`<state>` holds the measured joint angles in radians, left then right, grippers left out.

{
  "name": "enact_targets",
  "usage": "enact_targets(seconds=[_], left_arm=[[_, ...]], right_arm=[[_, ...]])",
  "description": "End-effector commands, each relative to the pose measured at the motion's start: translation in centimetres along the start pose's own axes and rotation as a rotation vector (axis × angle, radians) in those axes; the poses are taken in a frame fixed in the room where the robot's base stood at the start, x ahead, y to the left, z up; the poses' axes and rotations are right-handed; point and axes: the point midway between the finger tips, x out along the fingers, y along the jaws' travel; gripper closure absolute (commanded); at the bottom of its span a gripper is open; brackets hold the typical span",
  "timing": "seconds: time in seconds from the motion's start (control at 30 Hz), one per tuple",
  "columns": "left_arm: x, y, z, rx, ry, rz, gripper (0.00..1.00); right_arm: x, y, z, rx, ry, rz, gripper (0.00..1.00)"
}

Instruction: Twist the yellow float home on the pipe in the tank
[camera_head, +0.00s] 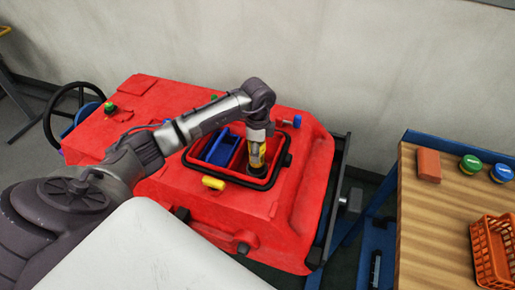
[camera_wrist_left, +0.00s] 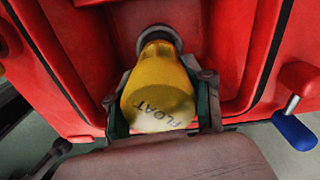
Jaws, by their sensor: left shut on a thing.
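The yellow float (camera_head: 256,158) is upright inside the open tank (camera_head: 244,179) of the red machine. In the left wrist view the float (camera_wrist_left: 158,88) shows the word FLOAT on its near end. Its narrower far end meets a grey round fitting (camera_wrist_left: 160,33), which seems to be the pipe; how far the float sits on it is hidden. My left gripper (camera_head: 258,145) reaches down from above and is shut on the float, with a finger on each side. My right gripper is not in view.
A blue container (camera_head: 219,148) sits in the left part of the opening. The black rim (camera_head: 258,185) surrounds it. A blue-handled lever (camera_wrist_left: 294,131) is beside the tank. A wooden bench at right holds an orange basket (camera_head: 492,252), a brick-red block (camera_head: 428,165) and two lidded jars.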

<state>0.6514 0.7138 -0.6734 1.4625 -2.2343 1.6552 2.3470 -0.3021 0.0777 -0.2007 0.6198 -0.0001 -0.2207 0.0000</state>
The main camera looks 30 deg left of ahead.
Motion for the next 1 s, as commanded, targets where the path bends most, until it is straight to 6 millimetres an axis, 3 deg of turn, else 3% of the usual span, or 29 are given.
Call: enact_targets(seconds=[0.23, 0.53, 0.8, 1.0], left_arm=[[-0.3, -0.1, 0.0, -0.197, 0.001, 0.000, 0.84], [-0.1, -0.1, 0.0, -0.227, 0.001, 0.000, 0.84], [-0.3, -0.1, 0.0, -0.430, 0.001, 0.001, 0.84], [0.0, -0.1, 0.0, -0.449, 0.001, 0.000, 0.84]], right_arm=[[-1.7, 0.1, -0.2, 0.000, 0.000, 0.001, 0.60], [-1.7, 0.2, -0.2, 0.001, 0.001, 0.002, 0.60], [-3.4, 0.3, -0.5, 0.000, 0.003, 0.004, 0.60], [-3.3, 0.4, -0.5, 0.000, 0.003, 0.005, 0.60]])
